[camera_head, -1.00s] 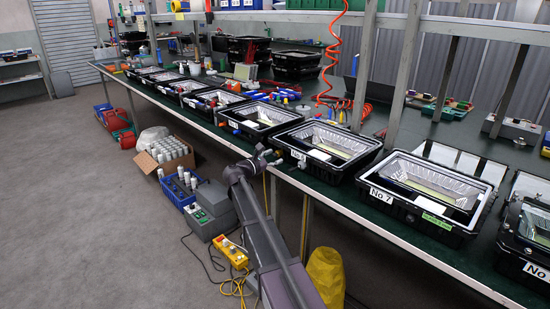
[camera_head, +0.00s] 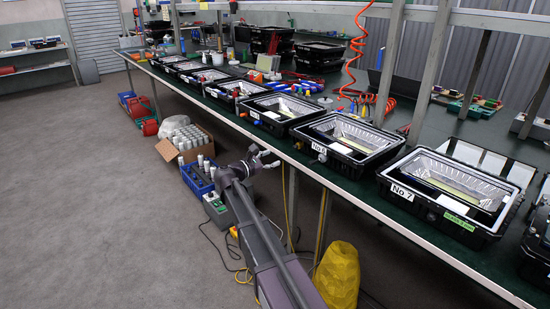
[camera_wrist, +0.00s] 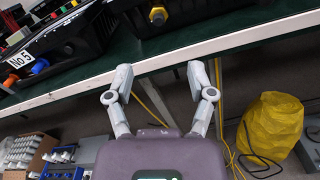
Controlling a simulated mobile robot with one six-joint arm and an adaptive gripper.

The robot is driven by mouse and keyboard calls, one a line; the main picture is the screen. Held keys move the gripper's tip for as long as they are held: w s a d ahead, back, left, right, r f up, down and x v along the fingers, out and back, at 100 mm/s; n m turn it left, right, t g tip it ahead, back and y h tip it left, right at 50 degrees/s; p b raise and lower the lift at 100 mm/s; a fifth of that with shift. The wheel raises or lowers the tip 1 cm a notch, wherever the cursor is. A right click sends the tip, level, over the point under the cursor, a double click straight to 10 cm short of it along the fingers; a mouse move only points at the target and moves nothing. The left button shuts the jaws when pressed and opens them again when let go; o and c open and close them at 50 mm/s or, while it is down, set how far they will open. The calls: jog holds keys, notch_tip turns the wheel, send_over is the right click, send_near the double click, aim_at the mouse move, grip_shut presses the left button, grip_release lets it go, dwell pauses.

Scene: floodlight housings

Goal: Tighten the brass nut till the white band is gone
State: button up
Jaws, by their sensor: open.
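A brass-coloured nut (camera_wrist: 158,15) faces me on the front of a black floodlight housing (camera_wrist: 185,8) at the top of the wrist view. No white band can be made out at this size. In the head view this seems to be the housing marked No 6 (camera_head: 366,132), whose front fitting is tiny. My gripper (camera_wrist: 158,72) is open and empty, its two fingers spread below and short of the nut, at the bench edge. In the head view my gripper (camera_head: 265,158) hangs just off the bench's front edge.
Housing No 5 (camera_wrist: 75,35) has an orange and a blue knob on its front. The green bench (camera_head: 455,250) has a pale metal edge. A yellow bag (camera_head: 338,275), cables, a blue crate (camera_head: 197,178) and a carton (camera_head: 168,150) stand on the floor. The left floor is clear.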

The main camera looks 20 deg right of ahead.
jog(key=shift+r, duration=0.15)
jog(key=n+y+p, duration=0.1)
jog(key=y+p, duration=0.3)
jog(key=p, duration=0.8)
send_near(294, 147)
jog(key=s+a+r, duration=0.1)
jog(key=a+r, duration=0.1)
jog(key=shift+s+a+y+p, duration=0.15)
jog(key=shift+s+y+p, duration=0.15)
jog(key=shift+p, duration=0.2)
jog(key=shift+f, duration=0.15)
jog(key=b+x, duration=0.5)
jog(key=x, duration=0.8)
jog(key=shift+w+d+f, duration=0.1)
jog(key=shift+w+d, duration=0.05)
jog(key=shift+d, duration=0.2)
